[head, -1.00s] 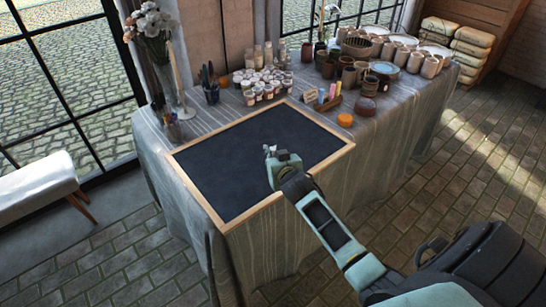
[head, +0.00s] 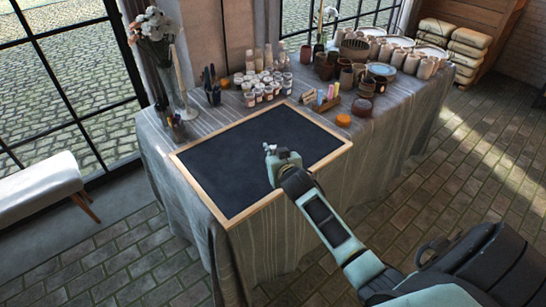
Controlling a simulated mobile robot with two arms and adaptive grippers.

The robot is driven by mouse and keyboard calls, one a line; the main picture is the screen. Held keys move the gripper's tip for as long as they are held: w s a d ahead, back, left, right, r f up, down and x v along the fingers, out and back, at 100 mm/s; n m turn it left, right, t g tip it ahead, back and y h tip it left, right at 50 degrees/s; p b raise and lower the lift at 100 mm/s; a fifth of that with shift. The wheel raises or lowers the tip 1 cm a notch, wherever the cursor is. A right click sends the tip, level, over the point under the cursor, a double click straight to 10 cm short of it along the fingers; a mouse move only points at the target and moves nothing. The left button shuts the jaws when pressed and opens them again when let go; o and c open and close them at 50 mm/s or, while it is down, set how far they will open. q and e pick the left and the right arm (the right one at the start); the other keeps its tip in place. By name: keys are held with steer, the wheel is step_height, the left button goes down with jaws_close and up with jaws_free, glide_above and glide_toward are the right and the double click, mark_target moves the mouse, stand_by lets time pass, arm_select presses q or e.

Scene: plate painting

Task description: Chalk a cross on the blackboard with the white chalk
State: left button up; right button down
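The blackboard (head: 235,165) lies flat on the cloth-covered table, dark and in a pale wooden frame. No white mark can be made out on its visible surface. My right gripper (head: 269,149) is over the right-hand part of the board, close above it. A small white piece, which looks like the white chalk (head: 267,147), shows at its fingertips; the gripper appears shut on it. Whether the chalk touches the board cannot be told. A small holder (head: 327,104) with coloured chalks stands behind the board's right corner. My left gripper is not in view.
Several small paint jars (head: 262,88) stand behind the board. A dark brush cup (head: 213,95) and a vase of white flowers (head: 152,25) stand at the left. An orange round thing (head: 343,120) lies by the right corner; pottery (head: 365,75) fills the right end.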

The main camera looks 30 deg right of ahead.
step_height(320, 180, up, 6)
steer(key=p, duration=0.4)
steer(key=shift+f, duration=0.2)
stand_by(0.4)
steer(key=shift+p, duration=0.35)
